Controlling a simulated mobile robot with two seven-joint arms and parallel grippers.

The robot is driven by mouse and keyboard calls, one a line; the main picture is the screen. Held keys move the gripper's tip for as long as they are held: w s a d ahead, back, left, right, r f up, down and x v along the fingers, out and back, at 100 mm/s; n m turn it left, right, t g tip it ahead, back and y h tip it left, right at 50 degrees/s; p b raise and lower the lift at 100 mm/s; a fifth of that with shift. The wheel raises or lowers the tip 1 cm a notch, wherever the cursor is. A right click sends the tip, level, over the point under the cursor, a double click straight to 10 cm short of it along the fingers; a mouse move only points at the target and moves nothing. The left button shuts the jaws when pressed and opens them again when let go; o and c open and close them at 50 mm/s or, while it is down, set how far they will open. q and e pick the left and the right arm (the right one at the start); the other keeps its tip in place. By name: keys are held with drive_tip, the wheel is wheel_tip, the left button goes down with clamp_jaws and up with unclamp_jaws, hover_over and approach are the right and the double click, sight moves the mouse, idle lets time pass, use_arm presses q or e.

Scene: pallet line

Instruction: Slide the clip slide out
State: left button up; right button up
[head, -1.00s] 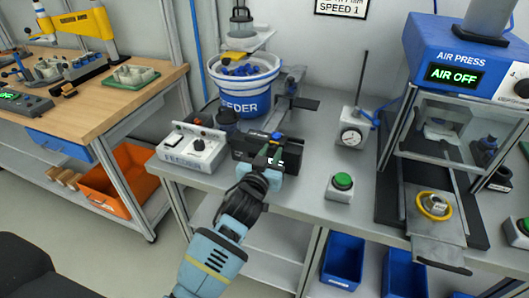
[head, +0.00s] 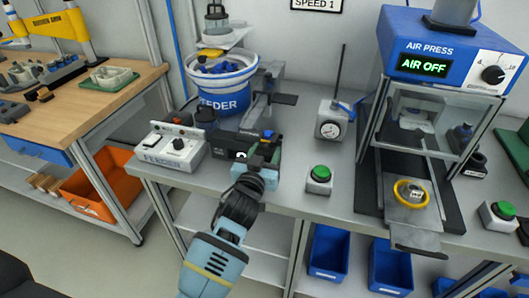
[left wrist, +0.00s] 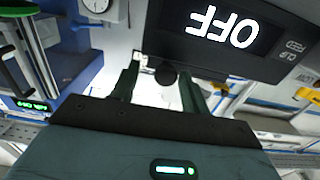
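My left gripper (head: 262,156) is at the right front of a small black unit (head: 228,147) on the grey bench. In the left wrist view its two dark fingers (left wrist: 160,88) stand apart, open, on either side of a small round black knob (left wrist: 168,73). Clear gaps show beside the knob. The unit's display (left wrist: 226,27) reads OFF, upside down there. The slide itself cannot be told apart from the unit, as the gripper hides much of its right side. My right gripper is not in view.
A blue and white feeder bowl (head: 222,85) stands behind the unit, and a white feeder control box (head: 172,148) is left of it. A green button (head: 319,174), a gauge (head: 331,125) and the air press (head: 420,60) stand to the right.

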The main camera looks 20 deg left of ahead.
use_arm(q)
drive_tip(key=shift+s+a, duration=0.15)
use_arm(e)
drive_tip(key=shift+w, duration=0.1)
use_arm(q)
drive_tip(key=shift+s, duration=0.3)
drive_tip(key=s, duration=0.5)
drive_tip(key=shift+s, duration=1)
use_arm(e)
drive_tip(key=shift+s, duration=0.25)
